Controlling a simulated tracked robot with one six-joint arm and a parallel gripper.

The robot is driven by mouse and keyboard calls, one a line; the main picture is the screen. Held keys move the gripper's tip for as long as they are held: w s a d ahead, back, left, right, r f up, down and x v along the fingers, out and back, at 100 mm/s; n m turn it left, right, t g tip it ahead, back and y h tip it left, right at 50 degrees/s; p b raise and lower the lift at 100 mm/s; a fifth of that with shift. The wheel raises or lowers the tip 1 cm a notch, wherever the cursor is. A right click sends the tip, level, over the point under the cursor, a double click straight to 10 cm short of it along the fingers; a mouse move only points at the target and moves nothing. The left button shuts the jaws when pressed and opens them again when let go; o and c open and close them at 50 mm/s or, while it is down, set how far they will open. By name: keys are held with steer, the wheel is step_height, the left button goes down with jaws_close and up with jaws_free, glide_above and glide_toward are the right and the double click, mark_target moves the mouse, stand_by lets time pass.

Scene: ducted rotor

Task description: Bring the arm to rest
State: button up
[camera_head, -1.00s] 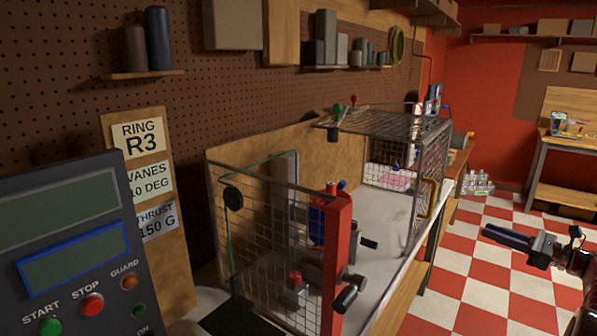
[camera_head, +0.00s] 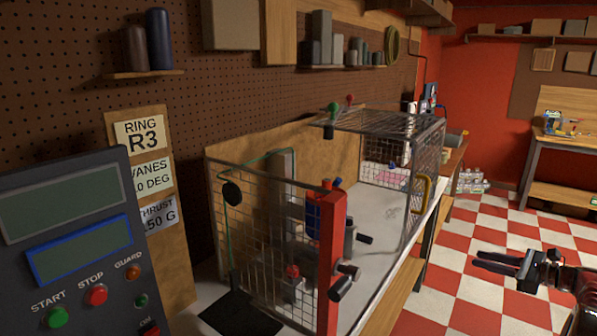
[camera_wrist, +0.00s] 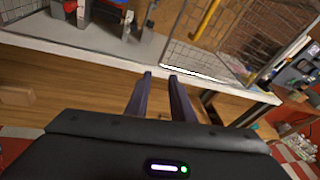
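My arm reaches in from the right edge of the head view, over the checkered floor. My gripper (camera_head: 476,260) points left toward the bench, apart from the cage and everything else. In the wrist view, its two dark fingers (camera_wrist: 160,77) stand with a narrow gap between them. Nothing is held between them. The bench edge and part of the wire cage lie beyond the fingertips in that view.
The wire cage (camera_head: 405,178) with a yellow handle (camera_head: 421,195) stands on the bench left of my arm. A red post (camera_head: 331,262) with black knobs is at its near end. A control panel (camera_head: 75,250) fills the lower left. Checkered floor (camera_head: 480,225) is open around my gripper.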

steer(key=s+a+f+n+g+h, duration=0.35)
steer(key=s+a+n+g, duration=0.5)
steer(key=a, duration=0.65)
steer(key=s+a+r+n+h, duration=0.2)
steer(key=s+a+n, duration=0.3)
steer(key=s+a, duration=0.4)
steer(key=s+a+r+n+t+h, duration=0.1)
steer(key=s+a+r+n, duration=0.4)
steer(key=s+a, duration=0.5)
steer(key=s+a+r+n+t+h, duration=0.1)
steer(key=s+a+r+n+h, duration=0.2)
steer(key=s+a+n, duration=0.4)
steer(key=s+a+r, duration=0.1)
steer(key=s+a, duration=0.1)
steer(key=s, duration=0.2)
steer(key=shift+a, duration=0.15)
